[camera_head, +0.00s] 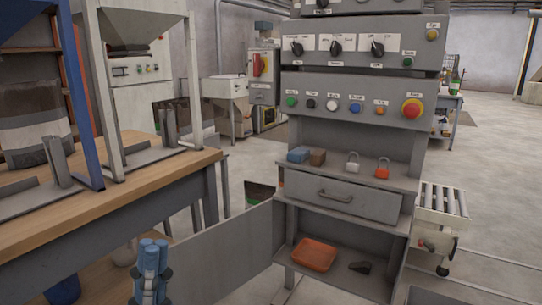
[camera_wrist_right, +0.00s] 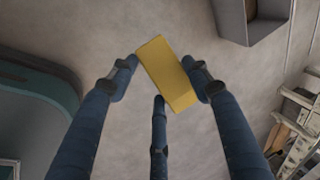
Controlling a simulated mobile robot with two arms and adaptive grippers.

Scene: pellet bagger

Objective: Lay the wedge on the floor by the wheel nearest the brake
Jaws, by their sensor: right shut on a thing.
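The yellow wedge (camera_wrist_right: 165,72) is a block in the right wrist view. My right gripper (camera_wrist_right: 159,78) has its blue fingers closed around it, holding it with grey floor behind. The right gripper does not show in the head view. My left gripper (camera_head: 151,262) is at the bottom left of the head view, its blue fingers close together; its opening cannot be made out. A roller cart (camera_head: 441,213) stands at the right, with a dark caster wheel (camera_head: 443,270) and a small red part (camera_head: 421,244) that may be the brake.
A grey control cabinet (camera_head: 345,192) stands in the middle, with padlocks on its shelf and an orange tray (camera_head: 314,255) lower down. An open grey door panel (camera_head: 225,256) extends toward me. A wooden-topped bench (camera_head: 120,185) is at the left. Floor is clear right of the cart.

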